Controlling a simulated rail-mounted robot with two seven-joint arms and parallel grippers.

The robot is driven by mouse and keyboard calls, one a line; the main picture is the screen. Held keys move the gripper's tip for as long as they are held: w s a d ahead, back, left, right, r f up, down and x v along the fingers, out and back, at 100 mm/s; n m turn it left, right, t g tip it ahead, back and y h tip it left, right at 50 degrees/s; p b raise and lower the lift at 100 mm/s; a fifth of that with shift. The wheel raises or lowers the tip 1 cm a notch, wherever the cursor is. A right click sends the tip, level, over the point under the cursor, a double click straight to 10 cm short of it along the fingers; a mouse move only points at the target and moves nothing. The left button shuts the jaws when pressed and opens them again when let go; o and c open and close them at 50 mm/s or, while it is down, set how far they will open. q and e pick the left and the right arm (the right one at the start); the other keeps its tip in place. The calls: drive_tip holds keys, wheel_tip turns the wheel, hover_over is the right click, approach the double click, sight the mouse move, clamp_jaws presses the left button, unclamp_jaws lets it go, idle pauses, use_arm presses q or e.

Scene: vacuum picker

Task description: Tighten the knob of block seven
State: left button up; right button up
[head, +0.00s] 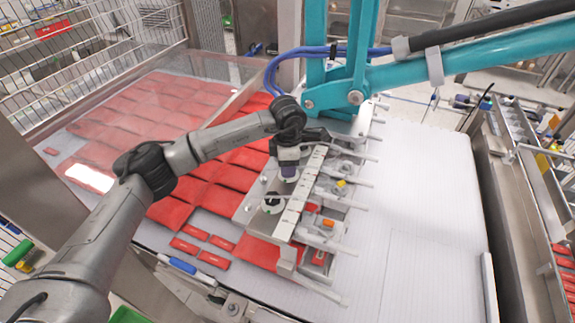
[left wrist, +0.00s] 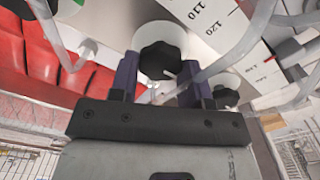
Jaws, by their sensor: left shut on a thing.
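My left gripper (head: 288,168) is over the metal picker head, pointing down. In the left wrist view its two dark purple fingers (left wrist: 158,76) stand either side of a black lobed knob (left wrist: 160,60) on a white disc, and they are shut on it. In the head view the gripper hides this knob, and only part of a white disc shows under the fingers. A second black knob (head: 272,203) on a white disc sits nearer the front of the picker head. I cannot read block numbers, so I cannot tell which block is seven. My right gripper is not in view.
A white scale strip (head: 301,195) runs along the picker head beside the knobs. A teal arm (head: 470,52) with blue hoses rises behind it. Red packets (head: 172,212) lie at left. The white conveyor (head: 425,200) at right is clear.

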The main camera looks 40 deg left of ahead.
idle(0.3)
use_arm(q)
drive_tip(key=o, duration=0.9)
drive_tip(key=shift+r, duration=0.1)
drive_tip(key=shift+r+b, duration=0.6)
drive_tip(key=shift+r, duration=6.25)
